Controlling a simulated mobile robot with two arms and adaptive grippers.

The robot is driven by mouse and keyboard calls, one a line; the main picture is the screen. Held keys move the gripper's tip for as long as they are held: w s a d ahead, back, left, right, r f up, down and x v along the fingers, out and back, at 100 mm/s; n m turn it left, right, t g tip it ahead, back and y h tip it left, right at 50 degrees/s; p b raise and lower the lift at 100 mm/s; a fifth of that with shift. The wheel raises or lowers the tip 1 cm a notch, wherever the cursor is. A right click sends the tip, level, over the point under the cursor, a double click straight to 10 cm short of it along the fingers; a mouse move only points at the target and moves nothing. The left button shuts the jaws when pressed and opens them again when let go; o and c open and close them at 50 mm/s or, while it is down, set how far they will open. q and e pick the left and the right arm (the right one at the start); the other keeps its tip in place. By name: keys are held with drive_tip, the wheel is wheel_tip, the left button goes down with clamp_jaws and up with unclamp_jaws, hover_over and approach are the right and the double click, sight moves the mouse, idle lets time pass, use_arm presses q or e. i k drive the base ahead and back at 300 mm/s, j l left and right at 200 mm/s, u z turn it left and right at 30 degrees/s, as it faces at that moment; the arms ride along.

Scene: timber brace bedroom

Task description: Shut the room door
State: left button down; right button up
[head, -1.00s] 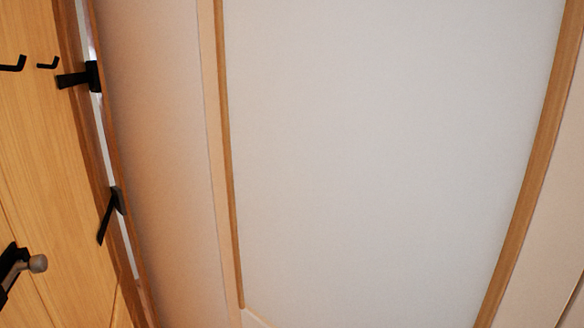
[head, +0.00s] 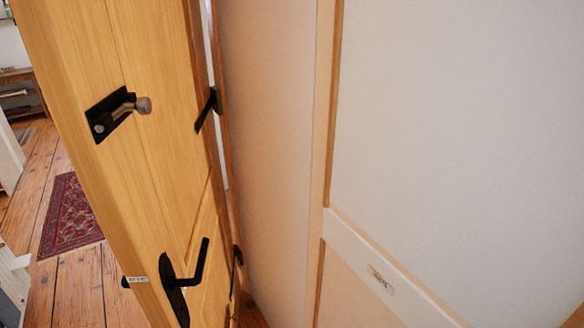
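The room door (head: 165,150) is a light timber plank door at the left of the head view. It stands open, its near edge towards me and its hinge side by the wall. A black lever handle (head: 190,280) sits on a dark plate low on its face, with a small latch at the edge. Higher up is a black bracket with a rounded grey knob (head: 125,108). Black strap hinges (head: 208,108) show at the far side. Neither of my grippers is in view.
A pale wall panel with timber trim (head: 450,130) fills the right side, close to the door. Left of the door, plank floor (head: 85,290), a red patterned rug (head: 70,215) and a dark shelf (head: 22,95) show in the space beyond.

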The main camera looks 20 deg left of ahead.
sight(152, 184)
drive_tip(key=k+u, duration=0.1)
drive_tip(key=u, duration=1)
